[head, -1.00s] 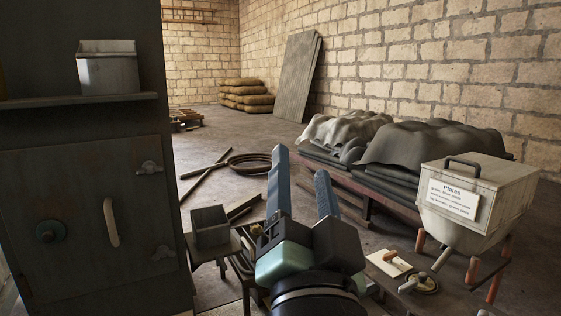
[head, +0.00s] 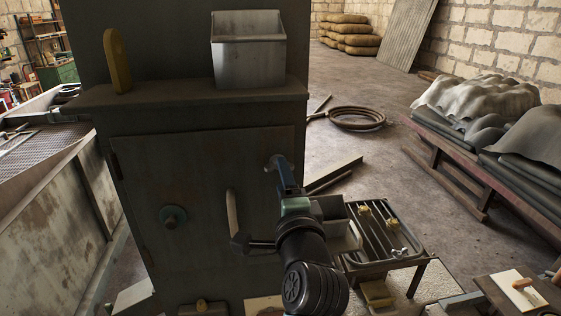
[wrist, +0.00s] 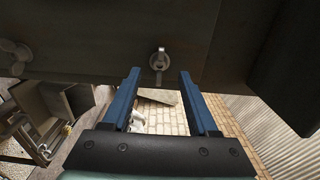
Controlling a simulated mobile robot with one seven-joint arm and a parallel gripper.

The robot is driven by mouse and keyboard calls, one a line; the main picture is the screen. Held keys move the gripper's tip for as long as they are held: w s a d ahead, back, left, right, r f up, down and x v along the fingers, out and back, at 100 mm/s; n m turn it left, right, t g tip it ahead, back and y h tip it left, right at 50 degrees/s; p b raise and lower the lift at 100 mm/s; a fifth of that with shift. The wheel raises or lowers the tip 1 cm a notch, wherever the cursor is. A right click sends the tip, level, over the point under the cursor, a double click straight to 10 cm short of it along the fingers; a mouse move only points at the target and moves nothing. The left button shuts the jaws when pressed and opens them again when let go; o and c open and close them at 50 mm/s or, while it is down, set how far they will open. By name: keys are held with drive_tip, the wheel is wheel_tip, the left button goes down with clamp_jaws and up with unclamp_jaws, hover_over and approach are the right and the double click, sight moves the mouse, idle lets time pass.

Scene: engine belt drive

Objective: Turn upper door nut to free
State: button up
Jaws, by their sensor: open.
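The upper door nut (wrist: 160,60) is a grey wing nut on the dark cabinet door. In the wrist view it sits at and just beyond the fingertips, midway between the two blue fingers. My gripper (wrist: 159,74) is open, empty and faces the door; I cannot tell the exact gap to the nut. In the head view my arm reaches the door's right side, and the nut is mostly lost against the fingers there. A second wing nut (wrist: 15,56) shows at the wrist view's left edge.
A shelf (head: 170,105) above the door holds a metal box (head: 248,50) and a yellow piece (head: 117,60). A slatted stand (head: 385,258) stands right of my gripper. A low table with covered stacks (head: 480,110) is farther right. Open floor lies behind.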

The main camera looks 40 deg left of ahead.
drive_tip(key=shift+p+x, duration=0.45)
drive_tip(key=shift+x, duration=1.55)
clamp_jaws()
